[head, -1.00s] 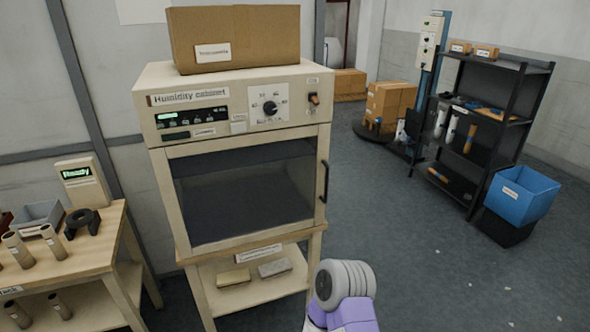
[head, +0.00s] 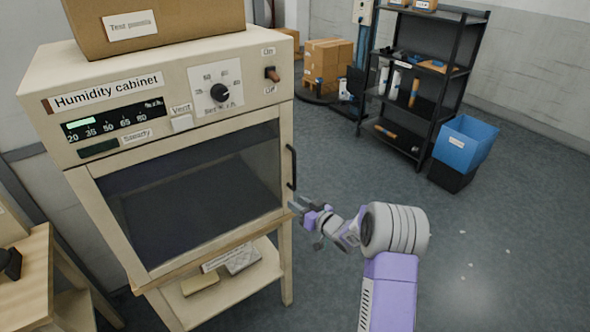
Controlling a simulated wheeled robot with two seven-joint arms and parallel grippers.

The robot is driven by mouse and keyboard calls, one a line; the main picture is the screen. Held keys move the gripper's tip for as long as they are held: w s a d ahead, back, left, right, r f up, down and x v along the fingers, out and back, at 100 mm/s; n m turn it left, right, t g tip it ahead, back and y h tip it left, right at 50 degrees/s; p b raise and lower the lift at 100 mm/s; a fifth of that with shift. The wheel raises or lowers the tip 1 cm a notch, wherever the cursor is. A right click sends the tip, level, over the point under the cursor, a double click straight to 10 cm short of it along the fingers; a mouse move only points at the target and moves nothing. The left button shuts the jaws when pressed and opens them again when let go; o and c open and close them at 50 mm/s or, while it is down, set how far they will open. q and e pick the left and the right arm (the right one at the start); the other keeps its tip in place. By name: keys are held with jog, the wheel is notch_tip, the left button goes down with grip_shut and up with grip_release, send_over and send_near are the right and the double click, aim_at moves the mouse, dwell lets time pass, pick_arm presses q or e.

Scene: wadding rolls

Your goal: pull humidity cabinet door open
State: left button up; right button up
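The humidity cabinet (head: 170,95) stands at the left on a wooden stand. Its dark-windowed door (head: 190,185) looks shut. A black vertical handle (head: 292,168) runs along the door's right edge. My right gripper (head: 298,206) is just below the handle's lower end, close to the cabinet's right front corner. Its fingers look parted, with nothing seen between them. I cannot tell whether a finger touches the cabinet. My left gripper is not in view.
A cardboard box (head: 155,25) sits on top of the cabinet. A wooden table (head: 30,275) is at the left edge. A black shelf rack (head: 425,85) and a blue bin (head: 465,143) stand at the back right. The floor right of the cabinet is clear.

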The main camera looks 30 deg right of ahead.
jog(key=d+r+n+t+y, duration=0.1)
jog(key=d+r+n+y, duration=0.2)
jog(key=r, duration=0.6)
jog(key=shift+h, duration=0.4)
jog(key=x, duration=0.4)
jog(key=d+b+x, duration=0.1)
jog(key=x, duration=0.1)
jog(key=shift+w+a+r, duration=0.15)
jog(key=shift+w, duration=0.25)
jog(key=shift+c, duration=0.5)
grip_shut()
